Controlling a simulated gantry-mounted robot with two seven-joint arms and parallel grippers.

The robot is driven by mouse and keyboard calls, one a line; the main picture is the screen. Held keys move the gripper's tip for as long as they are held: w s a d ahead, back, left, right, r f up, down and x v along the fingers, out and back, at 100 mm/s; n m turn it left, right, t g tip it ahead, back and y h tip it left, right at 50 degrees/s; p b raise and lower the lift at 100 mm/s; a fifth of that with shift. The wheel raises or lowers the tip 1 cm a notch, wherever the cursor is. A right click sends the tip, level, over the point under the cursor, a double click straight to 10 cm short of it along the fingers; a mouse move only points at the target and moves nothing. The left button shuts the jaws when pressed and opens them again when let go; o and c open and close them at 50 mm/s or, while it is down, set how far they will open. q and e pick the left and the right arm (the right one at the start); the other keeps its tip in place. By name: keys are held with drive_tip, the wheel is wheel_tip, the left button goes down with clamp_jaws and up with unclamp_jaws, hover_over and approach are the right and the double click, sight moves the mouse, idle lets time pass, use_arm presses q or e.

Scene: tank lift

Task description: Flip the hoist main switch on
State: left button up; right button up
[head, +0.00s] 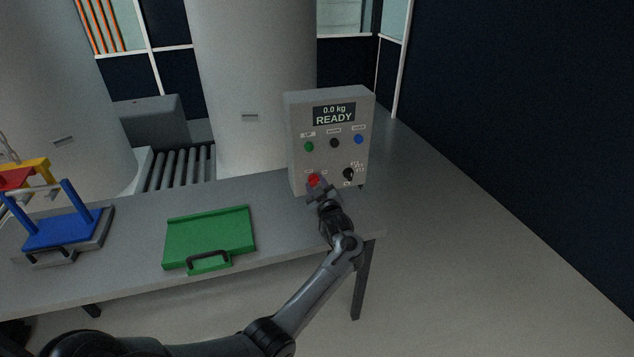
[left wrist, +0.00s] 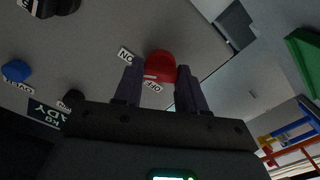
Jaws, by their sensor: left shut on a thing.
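The grey hoist control box (head: 297,135) stands at the table's right end, its display reading "0.0 kg READY". The red main switch (head: 313,180) is low on the left of its face. My left gripper (head: 318,190) is at the switch. In the left wrist view the red knob (left wrist: 160,64) sits between the two dark fingers (left wrist: 157,88), which are shut on it. The ON label (left wrist: 125,54) and OFF label (left wrist: 153,87) show beside it. A small white mark on the knob faces the OFF label. My right gripper is in neither view.
The box also has a green button (head: 309,147), a dark button (head: 334,143), a blue button (head: 359,139) and a black rotary knob (head: 348,174). A green tray (head: 210,237) and a blue stand (head: 60,231) are on the grey table (head: 130,273), with bare tabletop between them.

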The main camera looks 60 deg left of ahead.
use_arm(q)
drive_tip(key=o, duration=1.1)
drive_tip(key=shift+c, duration=0.2)
drive_tip(key=shift+s+d, duration=0.1)
drive_tip(key=shift+d, duration=0.45)
drive_tip(key=p+v, duration=0.1)
drive_tip(key=v, duration=0.8)
drive_tip(key=shift+d, duration=0.4)
drive_tip(key=shift+s, duration=0.1)
